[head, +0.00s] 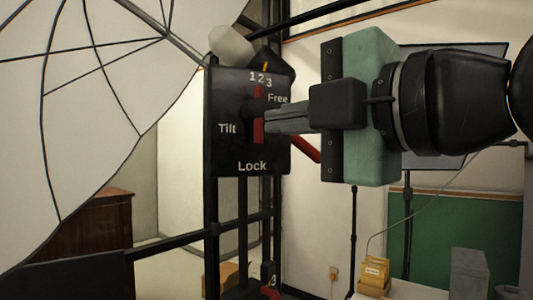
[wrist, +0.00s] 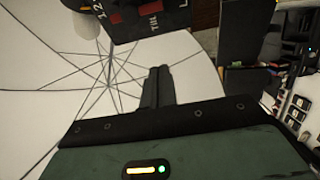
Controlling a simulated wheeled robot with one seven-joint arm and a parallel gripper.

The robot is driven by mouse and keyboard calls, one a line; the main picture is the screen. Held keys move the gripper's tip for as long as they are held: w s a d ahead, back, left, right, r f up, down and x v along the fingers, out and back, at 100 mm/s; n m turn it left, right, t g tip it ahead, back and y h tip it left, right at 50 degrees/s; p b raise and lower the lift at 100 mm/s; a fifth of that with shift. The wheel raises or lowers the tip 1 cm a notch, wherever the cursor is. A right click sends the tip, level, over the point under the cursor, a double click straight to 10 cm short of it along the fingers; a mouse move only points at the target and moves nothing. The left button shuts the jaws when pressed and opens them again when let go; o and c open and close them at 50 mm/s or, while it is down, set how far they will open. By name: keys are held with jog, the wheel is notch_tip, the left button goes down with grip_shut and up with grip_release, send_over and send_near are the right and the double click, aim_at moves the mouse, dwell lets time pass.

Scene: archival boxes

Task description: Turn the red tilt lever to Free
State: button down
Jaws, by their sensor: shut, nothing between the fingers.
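A black panel (head: 228,150) on a dark stand carries the white words Free at upper right, Tilt at left and Lock at the bottom. The red tilt lever (head: 258,131) stands roughly upright at its middle, partly hidden. I cannot tell which end is its pointer. My gripper (head: 268,119) reaches in from the right, fingers shut and empty, tips close by the lever in the head view. In the wrist view the panel (wrist: 150,27) and red lever (wrist: 123,16) are at the top edge, cut off, beyond my fingertips (wrist: 160,70). Contact cannot be told.
A large white umbrella (head: 85,110) fills the left. A red bar (head: 305,149) slants behind my gripper. A thin black stand (head: 353,235), a small yellow box (head: 375,271) and a grey block (head: 469,275) are at lower right. A wooden cabinet (head: 105,228) stands lower left.

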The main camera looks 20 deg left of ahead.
aim_at(261, 129)
jog(key=b, duration=0.2)
jog(key=shift+w+a+f+b, duration=0.15)
jog(key=shift+w+f+b, duration=0.15)
jog(key=shift+w+b, duration=0.1)
jog(key=shift+w+a+r+p, duration=0.1)
jog(key=shift+w+a+p, duration=0.75)
jog(key=shift+w+p, duration=0.45)
jog(key=shift+w+a+r+p, duration=0.1)
jog(key=shift+w+a+p, duration=0.75)
jog(key=shift+w+p, duration=0.45)
jog(key=shift+w+a+r+p, duration=0.1)
jog(key=shift+w+a+p, duration=0.75)
jog(key=shift+w+p, duration=0.4)
jog(key=shift+f+b, duration=0.2)
jog(key=shift+b, duration=0.45)
jog(key=shift+n+b, duration=0.3)
jog(key=shift+b, duration=0.05)
